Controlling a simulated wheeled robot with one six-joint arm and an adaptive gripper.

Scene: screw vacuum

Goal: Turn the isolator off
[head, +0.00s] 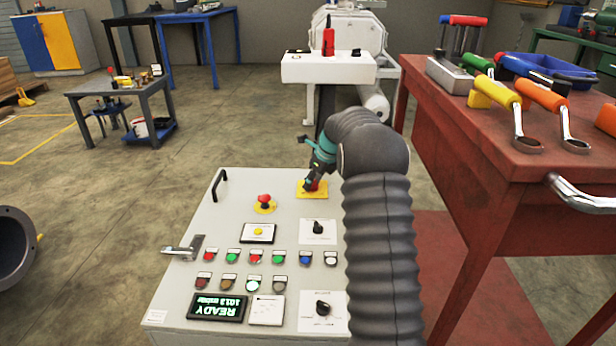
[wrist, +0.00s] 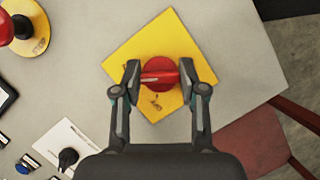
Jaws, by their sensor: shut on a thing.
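The isolator is a red rotary handle on a yellow square plate (head: 304,193) at the far right corner of the grey control panel (head: 215,226). In the wrist view, the red isolator handle (wrist: 160,76) lies crosswise between the fingers, over a round red base on the yellow plate (wrist: 175,40). My gripper (wrist: 159,80) is shut on the handle, one finger at each end. In the head view, my gripper (head: 314,183) hides most of the handle.
A red emergency button (head: 264,200) on a yellow ring stands left of the isolator. Black selector knobs (head: 318,228) and several coloured buttons fill the nearer panel. A red workbench (head: 470,200) with tools stands close on the right.

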